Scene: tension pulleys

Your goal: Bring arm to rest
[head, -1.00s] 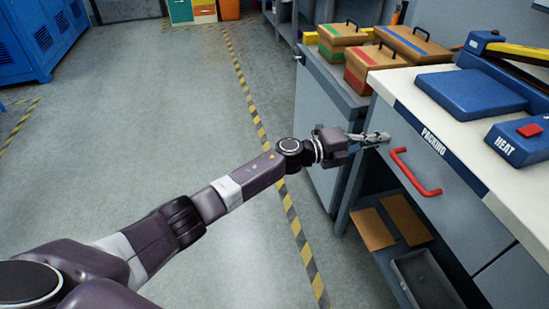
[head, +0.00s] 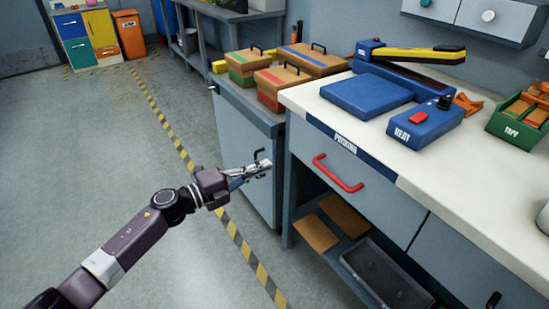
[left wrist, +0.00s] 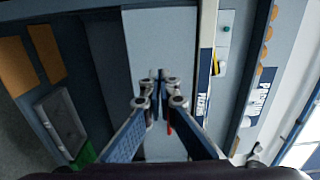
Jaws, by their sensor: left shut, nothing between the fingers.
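My left arm reaches in from the lower left in the head view. Its left gripper (head: 262,166) is shut and empty, in front of the grey cabinet left of the packing bench. In the left wrist view the fingers (left wrist: 158,78) meet with nothing between them. The red drawer handle (head: 338,174) is to the right of the gripper, apart from it in the head view. My right gripper is in neither view.
The packing bench (head: 440,165) carries a blue heat sealer (head: 424,122) and a green box (head: 520,118). Several lidded boxes (head: 283,83) stand on the cabinet. A grey tray (head: 388,275) lies on the lower shelf. The floor at left (head: 90,150) is clear.

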